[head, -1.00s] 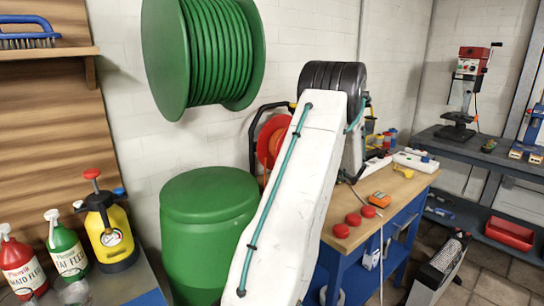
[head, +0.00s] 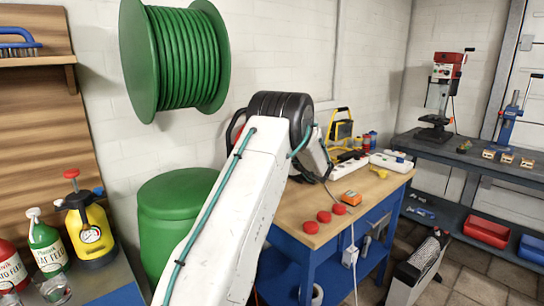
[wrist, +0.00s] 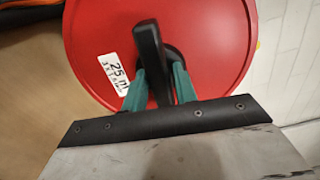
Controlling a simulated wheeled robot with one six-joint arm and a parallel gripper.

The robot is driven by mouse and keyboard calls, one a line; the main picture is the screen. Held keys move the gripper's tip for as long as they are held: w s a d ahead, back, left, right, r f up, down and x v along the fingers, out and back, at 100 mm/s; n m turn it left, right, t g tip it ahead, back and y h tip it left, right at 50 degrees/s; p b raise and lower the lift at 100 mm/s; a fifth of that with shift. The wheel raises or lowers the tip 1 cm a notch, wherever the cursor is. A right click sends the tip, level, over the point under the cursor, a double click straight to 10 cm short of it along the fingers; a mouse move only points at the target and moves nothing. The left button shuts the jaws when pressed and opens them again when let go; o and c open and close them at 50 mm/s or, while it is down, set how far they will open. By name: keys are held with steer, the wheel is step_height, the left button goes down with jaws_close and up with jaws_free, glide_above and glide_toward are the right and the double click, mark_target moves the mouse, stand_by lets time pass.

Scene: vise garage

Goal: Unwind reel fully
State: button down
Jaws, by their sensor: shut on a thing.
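A red cable reel (wrist: 215,50) fills much of the wrist view, with a white "25 m" label on its face. A black handle (wrist: 150,50) stands out from the reel near its middle. My gripper (wrist: 160,88) has its two teal fingers shut on this handle, one on each side. In the head view my arm covers the gripper and nearly all of the reel.
A green barrel (head: 165,215) and a wall-mounted green hose drum (head: 185,60) are left of my arm. A heater (head: 415,268) stands right.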

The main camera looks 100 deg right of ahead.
steer(key=shift+s+f, duration=0.1)
steer(key=c, duration=1.3)
jaws_free()
steer(key=v, duration=0.7)
steer(key=shift+s+a, duration=0.15)
steer(key=shift+a, duration=0.2)
